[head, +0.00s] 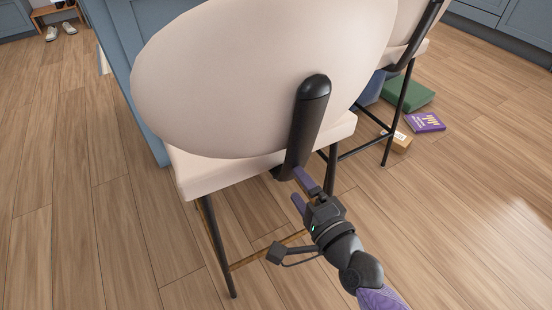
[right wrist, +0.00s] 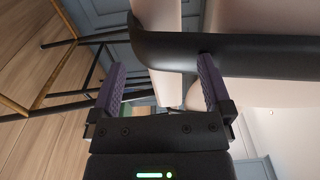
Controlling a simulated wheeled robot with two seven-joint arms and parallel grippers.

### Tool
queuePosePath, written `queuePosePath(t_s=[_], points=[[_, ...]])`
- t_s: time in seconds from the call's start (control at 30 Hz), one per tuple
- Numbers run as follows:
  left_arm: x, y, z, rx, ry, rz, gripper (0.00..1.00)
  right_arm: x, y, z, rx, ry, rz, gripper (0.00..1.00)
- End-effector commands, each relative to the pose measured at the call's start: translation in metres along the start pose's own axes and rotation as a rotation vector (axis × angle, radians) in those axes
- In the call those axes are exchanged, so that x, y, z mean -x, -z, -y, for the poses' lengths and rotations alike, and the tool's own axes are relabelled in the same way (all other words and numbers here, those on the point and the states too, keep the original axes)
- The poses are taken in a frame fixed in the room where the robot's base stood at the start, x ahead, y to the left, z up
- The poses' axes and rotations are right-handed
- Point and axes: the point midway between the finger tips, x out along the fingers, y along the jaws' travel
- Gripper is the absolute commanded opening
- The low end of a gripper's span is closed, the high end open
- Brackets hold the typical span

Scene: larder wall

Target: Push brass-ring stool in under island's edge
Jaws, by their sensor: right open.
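The brass-ring stool (head: 265,85) has a cream oval back, a cream seat and black legs. Part of its brass foot ring (head: 243,262) shows low between the legs. It stands upright beside the blue island (head: 150,125), whose edge is mostly hidden behind the stool's back. My right gripper (head: 301,191) is open, just below the black back post (head: 308,115). In the right wrist view, my right gripper (right wrist: 162,85) has one finger overlapping the black post (right wrist: 230,54); I cannot tell whether they touch. Nothing is between the fingers. My left gripper is out of view.
A second cream stool (head: 410,50) with a black foot bar stands close on the right. A green box (head: 408,95), a purple book (head: 425,122) and a small tan box (head: 397,143) lie on the floor by it. The wooden floor at left is clear.

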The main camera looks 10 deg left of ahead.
Motion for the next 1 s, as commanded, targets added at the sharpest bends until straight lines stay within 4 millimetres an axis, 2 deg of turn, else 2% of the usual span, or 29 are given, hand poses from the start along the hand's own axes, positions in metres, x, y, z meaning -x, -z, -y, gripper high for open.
queuePosePath(t_s=[0.03, 0.1, 0.23, 0.27, 0.3, 0.43, 0.67, 0.77, 1.0], points=[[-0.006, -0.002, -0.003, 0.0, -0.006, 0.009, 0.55, -0.018, 0.0, -0.003, -0.003, 0.003, 0.0, 1.0], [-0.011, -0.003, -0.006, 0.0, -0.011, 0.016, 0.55, -0.04, 0.0, -0.005, -0.004, 0.0, 0.0, 1.0], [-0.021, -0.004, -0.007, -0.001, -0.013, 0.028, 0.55, -0.074, 0.0, -0.006, -0.003, -0.003, 0.001, 1.0], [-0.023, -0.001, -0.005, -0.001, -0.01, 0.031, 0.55, -0.079, 0.0, -0.006, -0.003, -0.002, 0.0, 1.0], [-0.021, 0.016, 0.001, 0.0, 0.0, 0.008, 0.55, -0.085, 0.0, -0.006, -0.002, -0.003, -0.001, 1.0], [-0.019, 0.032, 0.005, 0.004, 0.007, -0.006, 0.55, -0.095, 0.0, -0.003, 0.001, -0.004, 0.001, 1.0], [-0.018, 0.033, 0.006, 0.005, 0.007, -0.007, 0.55, -0.097, 0.0, -0.001, 0.002, -0.003, 0.0, 1.0], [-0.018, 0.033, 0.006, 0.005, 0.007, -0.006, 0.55, -0.097, 0.0, -0.001, 0.002, -0.002, 0.0, 0.83], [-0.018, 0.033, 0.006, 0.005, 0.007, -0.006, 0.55, -0.096, 0.0, -0.002, 0.002, -0.003, 0.0, 0.32]])
